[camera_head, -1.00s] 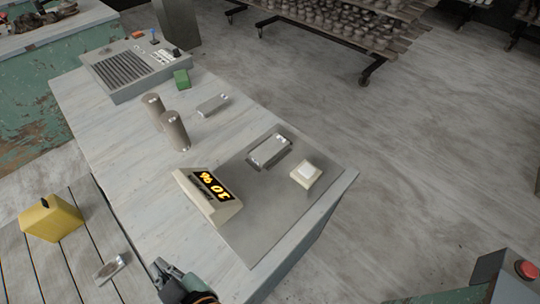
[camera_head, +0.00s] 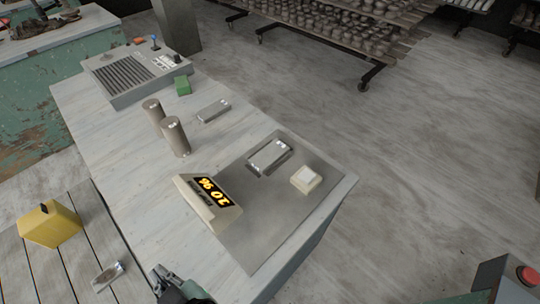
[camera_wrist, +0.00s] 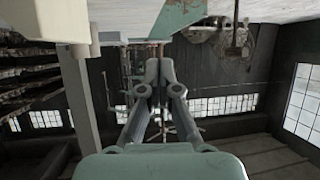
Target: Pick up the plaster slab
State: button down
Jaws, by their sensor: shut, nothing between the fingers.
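No piece is clearly marked as the plaster slab. A flat grey slab-like block (camera_head: 213,110) lies on the bench top behind the scale, and a similar grey block (camera_head: 268,156) lies on the grey plate. A small cream block with a white top (camera_head: 306,179) stands near the plate's right edge. I cannot tell which of these is plaster. My gripper (camera_head: 162,274) shows at the bottom edge of the head view, partly cut off, in front of the bench and away from these blocks. In the wrist view its fingers (camera_wrist: 157,72) are together and empty, and no slab is seen there.
A display box (camera_head: 209,199) with lit digits stands on the plate (camera_head: 257,225). Two grey cylinders (camera_head: 173,137), a green block (camera_head: 183,85) and a grilled machine (camera_head: 133,72) occupy the bench.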

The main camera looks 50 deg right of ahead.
jog(key=shift+c, duration=0.4)
grip_release()
